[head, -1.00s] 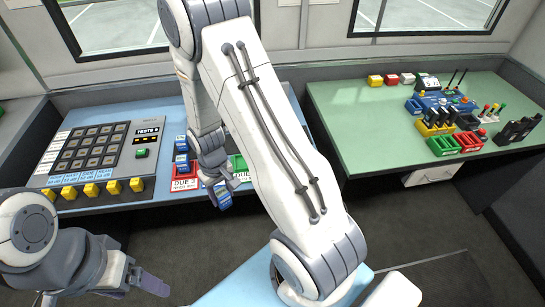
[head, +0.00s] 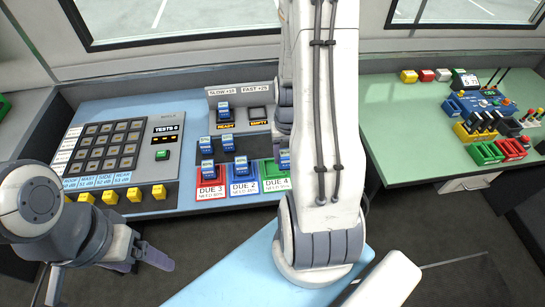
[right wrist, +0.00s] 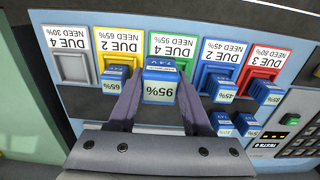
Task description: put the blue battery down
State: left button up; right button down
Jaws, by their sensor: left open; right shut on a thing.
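My right gripper (right wrist: 160,78) is shut on a blue battery (right wrist: 158,92) marked 95%. The battery is at the green DUE 4 bay (right wrist: 184,58), whose label reads NEED 95%, and covers part of it. I cannot tell whether it is seated or just above the bay. In the head view the battery (head: 284,160) shows beside my right arm, which hides most of the gripper and part of the green bay (head: 277,178). My left gripper (head: 152,256) is open and empty at the lower left, away from the panel.
Batteries stand at the neighbouring yellow bay (right wrist: 107,37), blue bay (right wrist: 222,56) and red bay (right wrist: 262,70). The grey DUE 4 bay (right wrist: 70,67) is empty. More batteries stand behind the bays, one in the READY charger (head: 225,111). A green table (head: 400,125) is at right.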

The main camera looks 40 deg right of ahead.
jog(key=w+f, duration=0.2)
jog(key=w, duration=0.1)
jog(key=w+f+p, duration=0.1)
jog(key=w, duration=0.1)
jog(key=shift+w+d+f, duration=0.1)
jog(key=shift+w+d, duration=0.1)
jog(key=shift+d, duration=0.1)
notch_tip(320, 180, down, 4)
jog(key=shift+r+p, duration=0.25)
jog(key=shift+p, duration=0.1)
jog(key=shift+w+f, duration=0.1)
jog(key=shift+f, duration=0.2)
jog(key=shift+f, duration=0.15)
jog(key=shift+c, duration=1.6)
grip_release()
jog(key=shift+r, duration=0.3)
notch_tip(320, 180, up, 12)
jog(key=b, duration=0.1)
